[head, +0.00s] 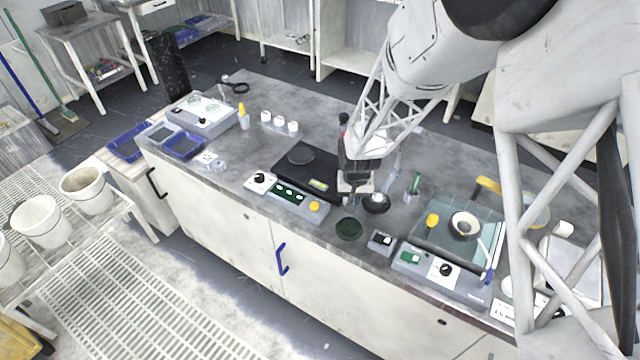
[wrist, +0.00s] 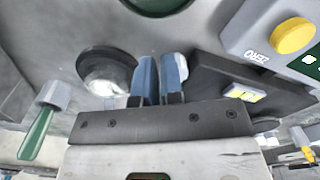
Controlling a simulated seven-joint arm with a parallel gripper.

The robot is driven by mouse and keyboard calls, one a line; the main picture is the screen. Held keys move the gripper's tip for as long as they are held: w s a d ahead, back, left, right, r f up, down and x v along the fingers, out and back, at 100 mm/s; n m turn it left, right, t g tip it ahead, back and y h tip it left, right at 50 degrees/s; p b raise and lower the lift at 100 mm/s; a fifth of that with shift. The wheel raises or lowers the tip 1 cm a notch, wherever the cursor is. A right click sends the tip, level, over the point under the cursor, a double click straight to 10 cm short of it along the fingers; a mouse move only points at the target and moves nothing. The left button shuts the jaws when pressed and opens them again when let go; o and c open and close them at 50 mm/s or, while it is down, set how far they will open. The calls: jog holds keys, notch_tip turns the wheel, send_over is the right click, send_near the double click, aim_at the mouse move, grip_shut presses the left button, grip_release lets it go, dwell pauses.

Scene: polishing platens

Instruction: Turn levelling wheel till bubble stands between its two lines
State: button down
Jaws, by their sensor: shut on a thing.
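My gripper (wrist: 159,78) reaches down at the right edge of a black plate (head: 288,170). In the wrist view its two blue fingers are close together, shut on what I take to be the levelling wheel. The fingers hide nearly all of that wheel. The yellow-green bubble vial (head: 318,184) lies on the plate just left of my gripper. It also shows in the wrist view (wrist: 245,92), right of the fingers, with dark marks across it. The bubble's place between the lines is too small to tell.
A grey control panel (head: 283,197) with a yellow ZERO button (wrist: 293,36) stands in front of the plate. A dark round bowl (head: 377,203) is close to the right of my gripper. A green-handled tool (wrist: 38,130) and a dark green dish (head: 348,229) are nearby.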

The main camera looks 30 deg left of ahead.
jog(key=shift+s+d+f, duration=0.75)
jog(key=shift+f, duration=0.2)
notch_tip(320, 180, up, 7)
jog(key=shift+w+a, duration=0.3)
jog(key=shift+w, duration=0.05)
jog(key=shift+s+a+r, duration=0.15)
jog(key=shift+a+r, duration=0.1)
jog(key=shift+a, duration=0.25)
jog(key=shift+s+a+r, duration=0.15)
jog(key=shift+a+r, duration=0.05)
jog(key=shift+a, duration=0.25)
jog(key=shift+f, duration=0.2)
